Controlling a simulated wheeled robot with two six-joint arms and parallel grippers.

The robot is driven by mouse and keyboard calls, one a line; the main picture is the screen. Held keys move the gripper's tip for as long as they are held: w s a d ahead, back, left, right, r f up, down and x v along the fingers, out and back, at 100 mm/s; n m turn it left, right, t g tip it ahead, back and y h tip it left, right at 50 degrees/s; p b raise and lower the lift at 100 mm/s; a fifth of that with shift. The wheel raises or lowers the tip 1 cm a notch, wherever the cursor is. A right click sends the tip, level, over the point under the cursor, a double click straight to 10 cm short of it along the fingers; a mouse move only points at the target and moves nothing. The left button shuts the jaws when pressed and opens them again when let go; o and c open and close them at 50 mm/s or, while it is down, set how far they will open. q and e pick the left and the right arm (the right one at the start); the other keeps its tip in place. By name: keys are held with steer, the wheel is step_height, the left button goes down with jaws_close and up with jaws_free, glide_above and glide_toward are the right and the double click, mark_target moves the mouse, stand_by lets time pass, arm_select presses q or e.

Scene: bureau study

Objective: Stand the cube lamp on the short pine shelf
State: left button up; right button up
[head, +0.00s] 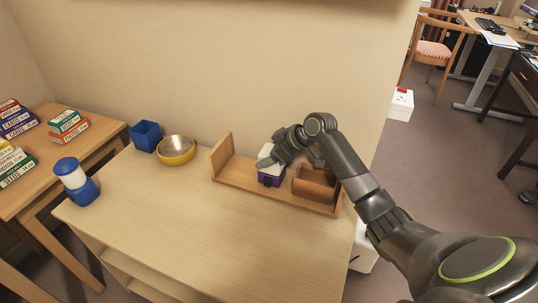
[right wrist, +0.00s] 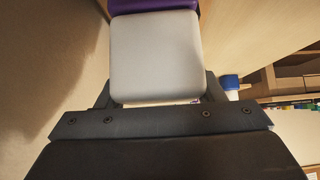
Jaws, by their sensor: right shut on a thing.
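The cube lamp has a white cube shade over a purple base (head: 271,179). My right gripper (head: 270,161) is shut on its white shade, with the purple base hanging below the fingers. The lamp is upright over the middle of the short pine shelf (head: 240,182), left of a brown wooden box. I cannot tell whether its base touches the board. In the right wrist view the white shade (right wrist: 155,55) fills the space between the fingers, with the purple base (right wrist: 155,5) at the top edge. My left gripper is not in view.
The wooden box (head: 314,183) fills the shelf's right end. The desk's front is clear.

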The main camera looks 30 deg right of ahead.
steer(key=o, duration=1.1)
steer(key=shift+f, duration=0.1)
steer(key=shift+r, duration=0.2)
arm_select(q)
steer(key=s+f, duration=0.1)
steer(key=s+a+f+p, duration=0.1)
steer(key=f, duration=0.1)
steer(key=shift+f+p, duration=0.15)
steer(key=shift+p, duration=0.15)
arm_select(e)
steer(key=v, duration=1.2)
steer(key=shift+s, duration=0.1)
steer(key=shift+f, duration=0.1)
